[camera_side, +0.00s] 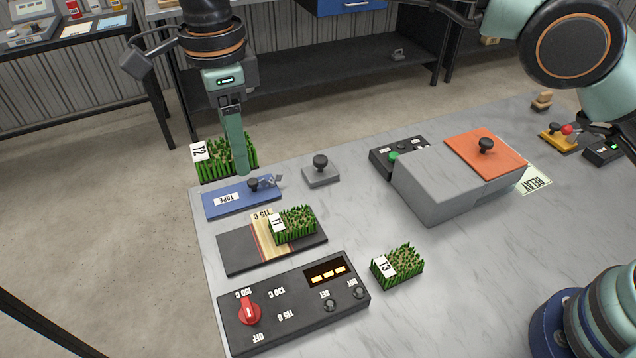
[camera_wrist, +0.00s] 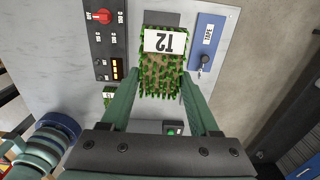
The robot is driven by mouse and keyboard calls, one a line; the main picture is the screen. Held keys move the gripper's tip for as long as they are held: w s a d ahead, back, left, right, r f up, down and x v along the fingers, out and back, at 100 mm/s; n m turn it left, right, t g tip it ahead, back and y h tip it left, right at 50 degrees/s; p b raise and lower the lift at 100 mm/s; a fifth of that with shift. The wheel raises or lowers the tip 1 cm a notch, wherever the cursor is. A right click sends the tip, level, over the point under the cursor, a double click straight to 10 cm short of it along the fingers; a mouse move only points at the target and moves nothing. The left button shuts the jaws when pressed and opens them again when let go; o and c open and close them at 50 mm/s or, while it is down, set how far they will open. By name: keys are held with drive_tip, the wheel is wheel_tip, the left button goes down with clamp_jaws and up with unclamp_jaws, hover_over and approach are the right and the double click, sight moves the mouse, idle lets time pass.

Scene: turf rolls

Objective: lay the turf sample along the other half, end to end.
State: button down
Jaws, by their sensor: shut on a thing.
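The turf sample T2 (camera_side: 213,165), a green grass block with a white tag, is in my gripper (camera_side: 240,168) near the table's far left corner in the side view. In the wrist view T2 (camera_wrist: 163,76) sits between my gripper's two fingers (camera_wrist: 161,84), tag side away from me. It appears raised off the table. T1 is hidden behind T2 in the wrist view. Turf T3 (camera_side: 398,266) lies on the bare table.
A blue tape pad (camera_side: 225,205) with a black knob lies close below T2. A control box (camera_side: 290,305) with a red dial is in front of the plate. A grey box with an orange lid (camera_side: 485,155) stands to the right.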

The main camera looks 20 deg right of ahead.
sight(258, 241)
wheel_tip(258, 241, down, 19)
drive_tip(key=shift+f, duration=0.15)
idle(0.4)
drive_tip(key=shift+c, duration=0.6)
unclamp_jaws()
